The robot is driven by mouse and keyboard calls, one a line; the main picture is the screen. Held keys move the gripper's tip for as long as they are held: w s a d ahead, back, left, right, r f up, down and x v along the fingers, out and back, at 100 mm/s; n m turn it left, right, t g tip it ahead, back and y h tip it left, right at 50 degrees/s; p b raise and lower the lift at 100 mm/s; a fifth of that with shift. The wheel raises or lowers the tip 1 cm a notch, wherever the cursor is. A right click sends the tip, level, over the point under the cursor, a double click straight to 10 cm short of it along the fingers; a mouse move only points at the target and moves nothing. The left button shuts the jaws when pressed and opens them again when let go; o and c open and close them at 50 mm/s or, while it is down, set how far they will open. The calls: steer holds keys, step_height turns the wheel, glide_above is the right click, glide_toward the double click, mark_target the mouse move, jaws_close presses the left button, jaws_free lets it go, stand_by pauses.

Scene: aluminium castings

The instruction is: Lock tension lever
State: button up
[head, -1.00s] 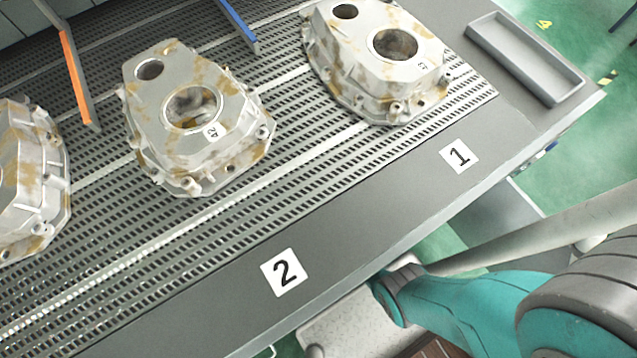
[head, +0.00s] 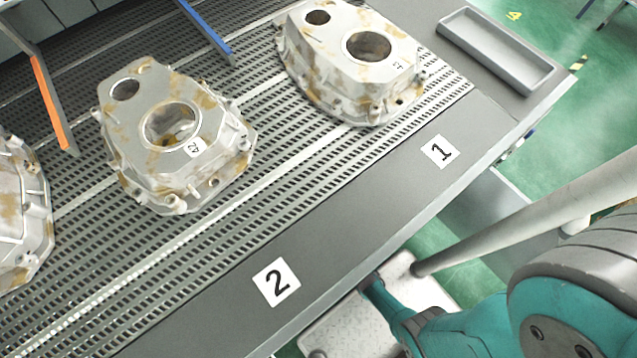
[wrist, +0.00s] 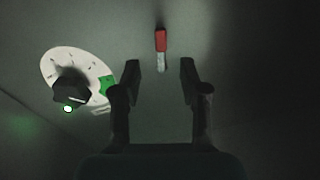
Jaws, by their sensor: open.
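In the wrist view, a small lever with a red grip (wrist: 160,40) and a pale metal shank stands out against a dark grey panel (wrist: 235,60). It points straight up and down in the picture. My gripper (wrist: 160,78) is open, with one black finger on each side of the lever's lower end and a gap on both sides. The depth between fingertips and lever is hard to judge in the dim light. The gripper and the lever are out of the head view.
A round white dial with a black knob (wrist: 70,92), a green mark and a lit green lamp sits left of the gripper. In the head view, several castings (head: 172,150) lie on the perforated table (head: 210,240). An empty grey tray (head: 497,50) is at its right corner.

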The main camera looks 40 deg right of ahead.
steer(key=shift+s, duration=0.85)
steer(key=c, duration=0.6)
steer(key=shift+w+a+r+n, duration=0.1)
steer(key=shift+r+n, duration=0.15)
steer(key=shift+n, duration=0.05)
jaws_close()
steer(key=a+n+h, duration=0.1)
steer(key=n, duration=0.4)
steer(key=a+r+n+g+h, duration=0.1)
steer(key=a+n, duration=0.1)
steer(key=n, duration=0.3)
steer(key=a+r+n+h, duration=0.1)
steer(key=n, duration=0.4)
steer(key=shift+w+a+h, duration=0.25)
steer(key=shift+a+h, duration=0.05)
steer(key=shift+h, duration=0.1)
